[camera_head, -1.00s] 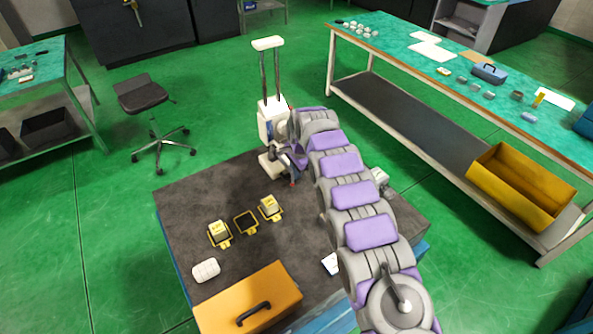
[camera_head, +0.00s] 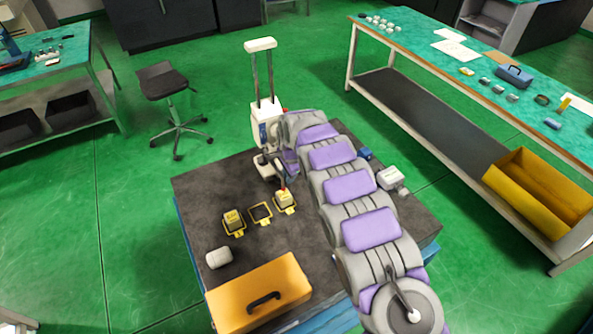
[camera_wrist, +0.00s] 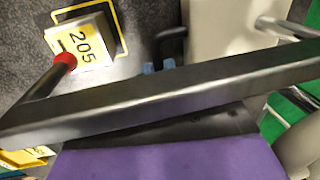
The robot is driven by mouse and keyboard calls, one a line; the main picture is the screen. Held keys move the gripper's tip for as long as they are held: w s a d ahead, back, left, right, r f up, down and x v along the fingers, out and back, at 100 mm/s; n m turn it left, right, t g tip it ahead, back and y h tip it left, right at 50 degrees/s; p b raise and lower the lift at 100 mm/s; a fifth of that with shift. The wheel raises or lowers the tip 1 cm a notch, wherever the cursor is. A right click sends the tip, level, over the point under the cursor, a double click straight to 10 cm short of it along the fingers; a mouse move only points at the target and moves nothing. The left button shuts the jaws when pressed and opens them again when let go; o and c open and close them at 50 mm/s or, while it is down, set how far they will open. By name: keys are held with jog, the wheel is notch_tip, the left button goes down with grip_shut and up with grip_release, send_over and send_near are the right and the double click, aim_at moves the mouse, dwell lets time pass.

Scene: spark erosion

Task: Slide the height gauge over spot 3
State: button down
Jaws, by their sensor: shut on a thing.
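The height gauge (camera_head: 265,122) has a white body, two dark columns and a white top bar. It stands upright at the back edge of the dark plate (camera_head: 330,225). My gripper (camera_head: 277,136) is shut on its body; the fingertips are mostly hidden. The red probe tip (camera_head: 284,188) shows at the right-hand yellow-framed block (camera_head: 284,198). In the wrist view the red tip (camera_wrist: 66,60) overlaps the edge of the block marked 205 (camera_wrist: 82,45); I cannot tell whether they touch. The middle yellow frame (camera_head: 260,213) is empty. The left frame holds another block (camera_head: 233,220).
An orange case (camera_head: 262,292) and a white cylinder (camera_head: 219,258) lie on the plate's near side. A small white device (camera_head: 390,178) is at the right of my arm. A stool (camera_head: 165,85) and a long bench (camera_head: 455,80) stand beyond.

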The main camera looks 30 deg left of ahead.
jog(key=shift+a+r, duration=0.1)
jog(key=c, duration=1.2)
grip_release()
jog(key=shift+o, duration=0.2)
jog(key=shift+w+r, duration=0.1)
notch_tip(320, 180, up, 17)
jog(key=s+d+p, duration=0.1)
jog(key=d, duration=0.1)
jog(key=shift+s+d+p, duration=0.15)
jog(key=shift+d+p, duration=0.15)
jog(key=shift+d, duration=0.05)
